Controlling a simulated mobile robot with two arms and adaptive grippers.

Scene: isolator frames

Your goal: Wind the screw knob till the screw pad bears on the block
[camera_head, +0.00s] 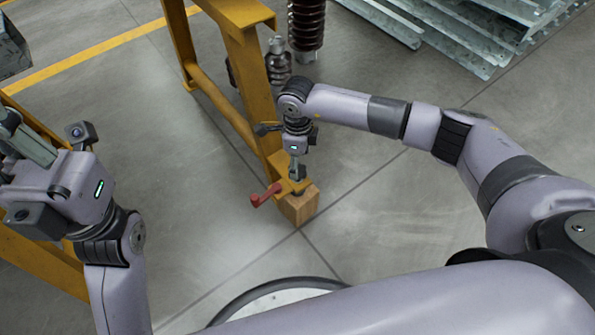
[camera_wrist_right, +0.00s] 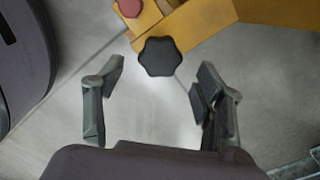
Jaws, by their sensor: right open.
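The black lobed screw knob (camera_wrist_right: 160,57) shows in the right wrist view, beside a yellow bracket (camera_wrist_right: 190,28). My right gripper (camera_wrist_right: 158,80) is open, with one finger on each side below the knob in the picture; neither finger touches it. In the head view my right gripper (camera_head: 297,168) points down over the bracket at the foot of the yellow frame. The wooden block (camera_head: 300,206) sits under the bracket. The screw pad is hidden, so its gap to the block cannot be seen. My left gripper (camera_head: 32,145) is at the left, away from the knob; its jaw opening is unclear.
A red handle (camera_head: 264,196) sticks out left of the block; its red end (camera_wrist_right: 130,8) shows in the wrist view. The yellow frame (camera_head: 240,100) rises behind. Floor right of the block is clear.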

